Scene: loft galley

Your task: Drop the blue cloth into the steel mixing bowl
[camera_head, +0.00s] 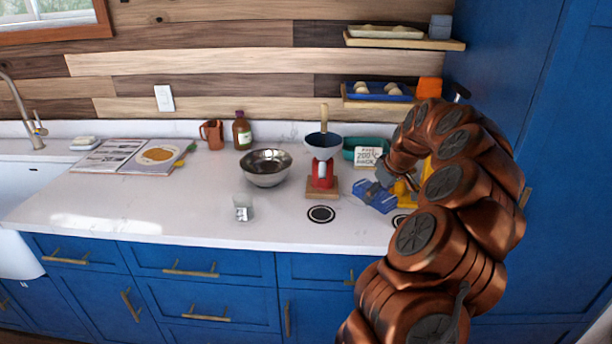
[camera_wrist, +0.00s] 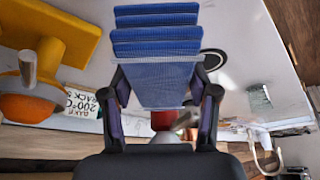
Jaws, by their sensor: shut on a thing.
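The blue cloth (camera_head: 367,196) is a folded, woven stack toward the right end of the white counter. It also shows between the fingers in the wrist view (camera_wrist: 155,45). My gripper (camera_head: 377,187) is shut on it, with one dark finger on each side in the wrist view (camera_wrist: 160,88). I cannot tell whether the cloth touches the counter. The steel mixing bowl (camera_head: 266,175) stands on the counter to the left of my gripper, beyond the red stand. Its visible inside looks empty.
A red stand with a dark funnel (camera_head: 323,150) stands between bowl and gripper. A green tub (camera_head: 350,143) with a sign (camera_head: 367,156) is behind the cloth, a yellow object (camera_head: 405,192) beside it. A small clear block (camera_head: 243,208) sits in front of the bowl.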

